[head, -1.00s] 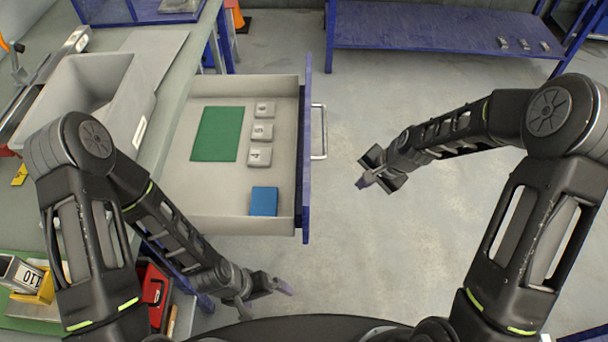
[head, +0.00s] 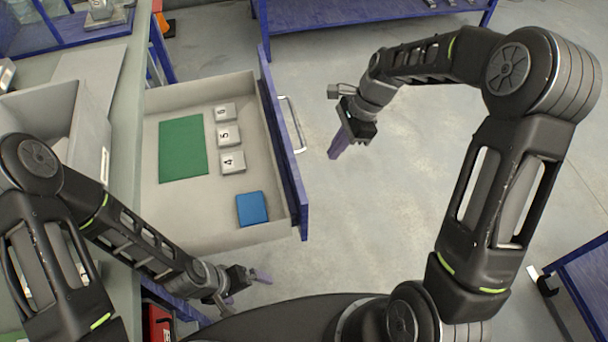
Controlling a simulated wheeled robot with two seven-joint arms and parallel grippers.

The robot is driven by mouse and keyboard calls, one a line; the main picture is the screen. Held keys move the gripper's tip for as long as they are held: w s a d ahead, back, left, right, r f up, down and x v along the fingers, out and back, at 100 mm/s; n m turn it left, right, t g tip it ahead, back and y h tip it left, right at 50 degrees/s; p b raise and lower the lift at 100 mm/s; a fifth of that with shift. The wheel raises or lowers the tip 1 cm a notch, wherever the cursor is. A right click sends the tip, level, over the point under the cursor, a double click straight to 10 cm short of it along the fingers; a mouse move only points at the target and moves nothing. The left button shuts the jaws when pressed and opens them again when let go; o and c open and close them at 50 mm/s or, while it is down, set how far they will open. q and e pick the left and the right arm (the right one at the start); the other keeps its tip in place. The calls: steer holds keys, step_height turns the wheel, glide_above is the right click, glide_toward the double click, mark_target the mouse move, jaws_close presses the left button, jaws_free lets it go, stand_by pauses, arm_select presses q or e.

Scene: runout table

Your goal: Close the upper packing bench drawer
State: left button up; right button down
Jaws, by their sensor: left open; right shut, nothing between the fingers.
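The upper packing bench drawer (head: 190,93) stands pulled out from the bench at left. Its blue front (head: 284,150) faces right and carries a pale bar handle (head: 293,125). Inside lie a green mat (head: 183,149), several numbered grey blocks (head: 229,135) and a blue block (head: 252,208). My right gripper (head: 337,148) is shut and empty, to the right of the handle and apart from it, pointing downward. My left gripper (head: 247,287) is open and empty, below the drawer's near side in the picture, and does not hold the drawer.
The grey bench top (head: 122,130) runs along the left with a grey bin (head: 85,125) on it. A blue-framed table (head: 375,14) stands at the back, and another blue frame (head: 585,275) is at lower right. The floor right of the drawer is clear.

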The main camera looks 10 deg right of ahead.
steer(key=shift+f, duration=0.15)
steer(key=a+f+p, duration=0.2)
steer(key=a+f, duration=0.5)
steer(key=f, duration=0.2)
steer(key=shift+a, duration=0.35)
